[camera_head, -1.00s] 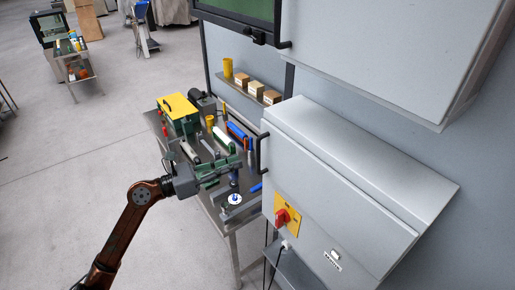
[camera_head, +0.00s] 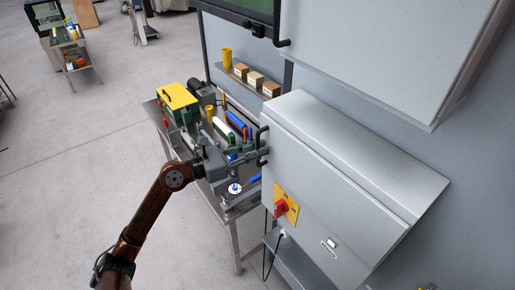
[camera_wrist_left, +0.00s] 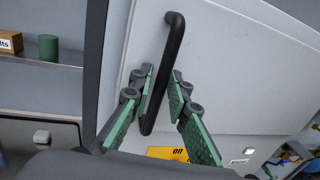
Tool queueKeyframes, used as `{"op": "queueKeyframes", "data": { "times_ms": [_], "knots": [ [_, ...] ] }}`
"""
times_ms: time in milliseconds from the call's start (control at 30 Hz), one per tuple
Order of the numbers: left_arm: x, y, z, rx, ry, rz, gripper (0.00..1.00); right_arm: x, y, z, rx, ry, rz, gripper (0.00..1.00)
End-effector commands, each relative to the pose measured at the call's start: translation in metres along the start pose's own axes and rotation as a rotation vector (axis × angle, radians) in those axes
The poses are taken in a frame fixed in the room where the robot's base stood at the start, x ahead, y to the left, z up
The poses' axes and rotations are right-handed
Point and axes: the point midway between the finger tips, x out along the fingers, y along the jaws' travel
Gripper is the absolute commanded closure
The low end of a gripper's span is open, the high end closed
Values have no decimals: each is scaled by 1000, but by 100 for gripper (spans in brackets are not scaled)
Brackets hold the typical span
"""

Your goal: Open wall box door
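The grey wall box (camera_head: 330,180) hangs on the wall at the right, its door shut. Its black bar handle (camera_head: 263,139) is on the door's left edge; it also shows in the wrist view (camera_wrist_left: 174,40). My left gripper (camera_head: 254,157) is at the handle's lower part. In the wrist view its green-padded fingers (camera_wrist_left: 162,86) stand on either side of the handle, apart, with the bar between them. Whether a pad touches the bar is hard to tell. A red switch on a yellow plate (camera_head: 286,205) is low on the door. My right gripper is out of view.
A metal table (camera_head: 233,232) with a yellow-and-green toolbox (camera_head: 178,97) and several tools stands left of the box. A shelf with small cartons (camera_head: 256,79) is behind. Another grey cabinet (camera_head: 370,50) hangs above.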

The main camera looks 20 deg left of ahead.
Motion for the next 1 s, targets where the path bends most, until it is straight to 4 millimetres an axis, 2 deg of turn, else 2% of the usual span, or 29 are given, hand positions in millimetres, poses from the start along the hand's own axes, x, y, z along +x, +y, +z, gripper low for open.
{"op": "queueKeyframes", "data": {
  "times_ms": [267,1000],
  "knots": [
    [-1,0,0,0,0,1,100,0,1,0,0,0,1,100],
    [4,-1,2,1,-1,2,100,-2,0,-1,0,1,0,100]
  ]
}}
